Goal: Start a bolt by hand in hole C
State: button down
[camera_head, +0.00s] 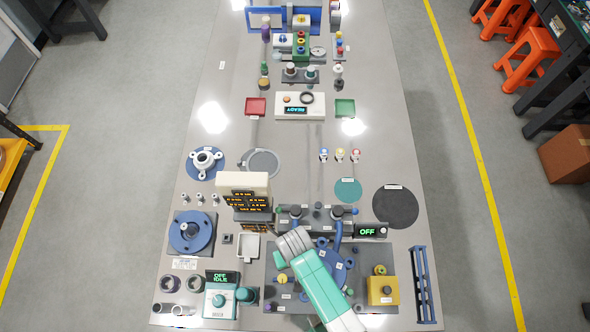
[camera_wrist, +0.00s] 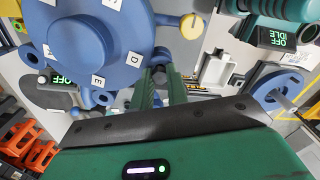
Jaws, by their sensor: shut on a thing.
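A round blue flange (camera_wrist: 85,35) fills the upper left of the wrist view, with white tags; D and E can be read. One tag near D is too small to read, and I cannot pick out hole C. In the head view the flange (camera_head: 335,270) is partly covered by my arm. My gripper (camera_wrist: 160,75) is at the flange's right edge in the wrist view, its green fingers close together on a small dark thing, likely a bolt, mostly hidden between them. I cannot tell whether it touches the flange. In the head view the fingertips are hidden by my arm.
A yellow knob (camera_wrist: 193,27) sits beside the flange. A display reading OFF (camera_head: 369,232) is behind it, and a teal OFF IDLE unit (camera_head: 222,295) stands left. A blue rack (camera_head: 426,285) is at the right. Small upright parts (camera_head: 200,197) stand at the left.

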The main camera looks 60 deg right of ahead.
jog(key=shift+m+p, duration=0.3)
jog(key=shift+m, duration=0.8)
jog(key=c, duration=1.3)
grip_release()
notch_tip(320, 180, up, 6)
jog(key=p, duration=0.5)
jog(key=shift+f, duration=0.25)
jog(key=shift+r+b, duration=0.2)
jog(key=shift+b, duration=0.1)
jog(key=shift+r, duration=1.55)
